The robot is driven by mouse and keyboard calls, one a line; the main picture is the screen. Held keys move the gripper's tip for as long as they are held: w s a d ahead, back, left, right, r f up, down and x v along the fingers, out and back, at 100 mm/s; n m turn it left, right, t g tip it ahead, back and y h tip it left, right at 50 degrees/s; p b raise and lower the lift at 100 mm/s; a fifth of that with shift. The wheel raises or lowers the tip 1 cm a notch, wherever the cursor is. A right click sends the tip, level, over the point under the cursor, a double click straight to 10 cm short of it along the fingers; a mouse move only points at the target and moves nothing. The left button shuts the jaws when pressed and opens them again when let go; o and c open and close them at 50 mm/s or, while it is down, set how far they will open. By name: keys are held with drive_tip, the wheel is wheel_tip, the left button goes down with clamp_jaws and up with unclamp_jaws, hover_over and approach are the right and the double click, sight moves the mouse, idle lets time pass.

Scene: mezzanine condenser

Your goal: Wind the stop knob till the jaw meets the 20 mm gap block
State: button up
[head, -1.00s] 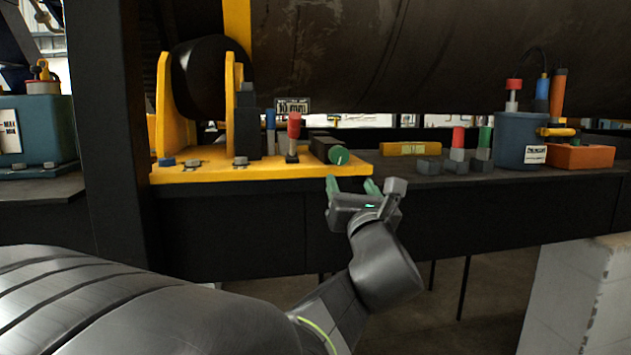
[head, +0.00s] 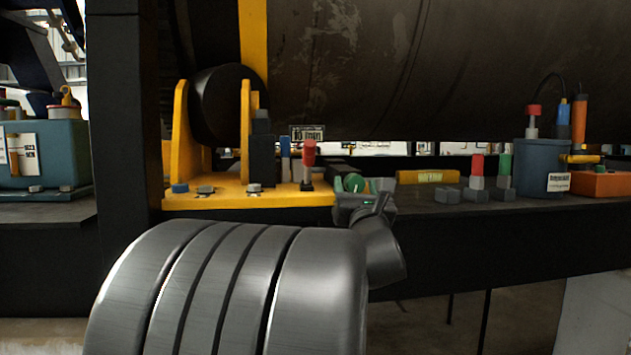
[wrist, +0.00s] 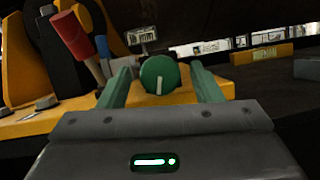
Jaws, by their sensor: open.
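The green stop knob (head: 354,183) is at the right end of the yellow base (head: 250,200). In the wrist view the knob (wrist: 159,77) has a pale line on its face pointing down. My gripper (head: 362,190) is open, with one green finger on each side of the knob in the wrist view (wrist: 160,80). Gaps show between fingers and knob, and I cannot tell how deep the fingers reach. A small sign (head: 308,134) stands behind, its number hard to read. I cannot make out the jaw or the gap block for sure.
A red-topped lever (head: 308,160) and a blue one (head: 285,158) stand left of the knob. A yellow bar (head: 427,177), several grey blocks and a blue pot (head: 543,165) lie to the right. The big dark cylinder (head: 400,70) hangs above.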

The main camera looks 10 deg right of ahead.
drive_tip(key=shift+x, duration=0.85)
drive_tip(key=shift+c, duration=0.5)
drive_tip(key=c, duration=0.9)
drive_tip(key=shift+f+b, duration=0.1)
drive_tip(key=shift+b, duration=0.25)
